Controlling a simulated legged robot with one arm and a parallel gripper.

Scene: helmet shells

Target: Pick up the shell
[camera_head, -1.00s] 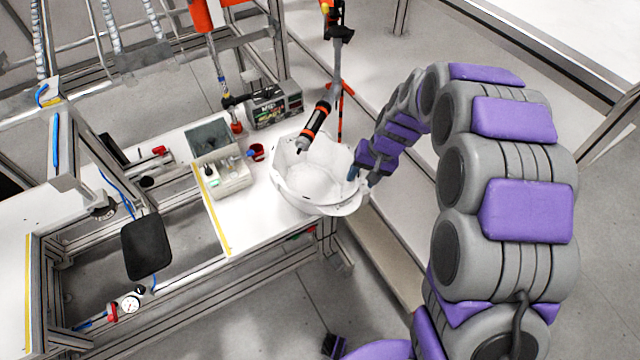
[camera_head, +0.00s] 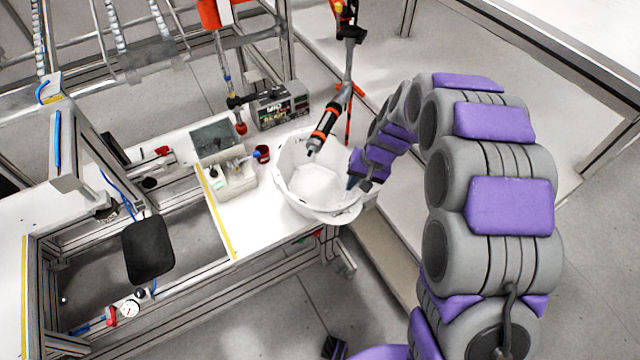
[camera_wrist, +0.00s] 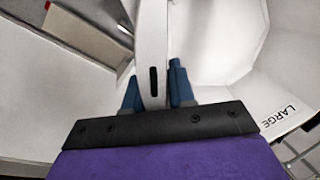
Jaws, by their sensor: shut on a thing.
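The shell (camera_head: 318,186) is a white helmet shell with its hollow side up, at the right end of the white table in the head view. In the wrist view its wall (camera_wrist: 152,50) rises edge-on between my fingers, with a dark slot in it. My gripper (camera_head: 358,182) is at the shell's right rim in the head view. In the wrist view the blue fingertips of my gripper (camera_wrist: 153,88) are shut on the rim, one on each side. I cannot tell whether the shell touches the table.
A hanging tool (camera_head: 325,130) with an orange band points down over the shell. A grey bin (camera_head: 235,187) with small parts and a dark box (camera_head: 281,108) stand to the left and behind. A yellow strip (camera_head: 220,215) marks the table left of the bin.

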